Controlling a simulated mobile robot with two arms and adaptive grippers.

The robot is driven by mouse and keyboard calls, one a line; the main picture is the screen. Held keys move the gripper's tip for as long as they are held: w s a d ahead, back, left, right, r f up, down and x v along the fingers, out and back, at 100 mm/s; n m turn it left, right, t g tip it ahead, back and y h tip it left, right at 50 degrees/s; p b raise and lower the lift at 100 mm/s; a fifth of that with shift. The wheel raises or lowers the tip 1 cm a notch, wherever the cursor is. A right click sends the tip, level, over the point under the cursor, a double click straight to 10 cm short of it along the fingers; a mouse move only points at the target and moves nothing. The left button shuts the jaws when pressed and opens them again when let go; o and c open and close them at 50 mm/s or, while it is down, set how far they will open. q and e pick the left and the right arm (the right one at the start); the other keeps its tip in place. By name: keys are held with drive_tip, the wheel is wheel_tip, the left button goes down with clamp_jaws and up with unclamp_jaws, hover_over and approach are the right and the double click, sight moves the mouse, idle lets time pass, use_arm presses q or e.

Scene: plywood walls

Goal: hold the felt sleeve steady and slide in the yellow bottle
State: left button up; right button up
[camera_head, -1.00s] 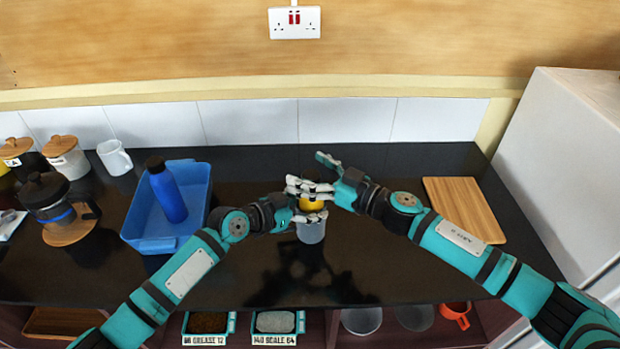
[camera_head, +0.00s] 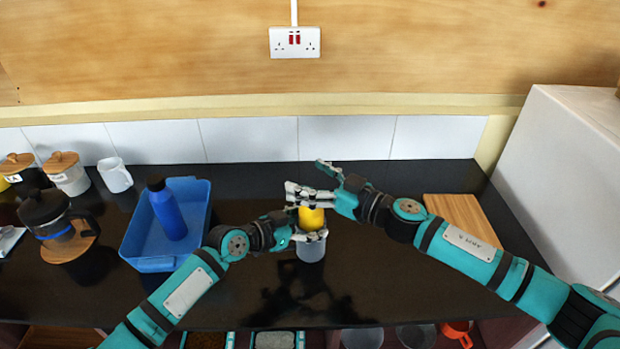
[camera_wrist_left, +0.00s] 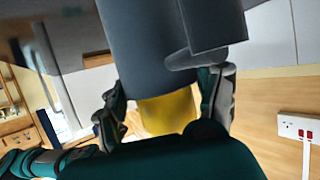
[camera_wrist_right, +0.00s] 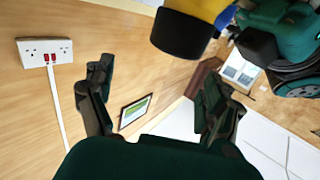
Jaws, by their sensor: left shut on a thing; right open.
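The grey felt sleeve (camera_head: 311,250) stands on the black counter near its middle. The yellow bottle (camera_head: 311,217) sits upright in the sleeve's mouth, its yellow upper part showing above the rim. My left gripper (camera_head: 318,234) is shut on the sleeve; in the left wrist view its fingers (camera_wrist_left: 168,90) lie on both sides of the grey sleeve (camera_wrist_left: 150,55). My right gripper (camera_head: 308,196) is open just above the bottle and hides its top in the head view. In the right wrist view the dark cap (camera_wrist_right: 182,34) lies outside the spread fingers (camera_wrist_right: 155,72).
A blue tray (camera_head: 150,264) with a blue bottle (camera_head: 167,212) stands to the left. A French press (camera_head: 50,222), canisters and a white mug (camera_head: 115,175) are at the far left. A wooden board (camera_head: 460,215) lies to the right. The counter's front middle is clear.

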use_arm(q)
drive_tip(key=shift+r, duration=0.1)
drive_tip(key=o, duration=1.3)
drive_tip(key=v, duration=1.2)
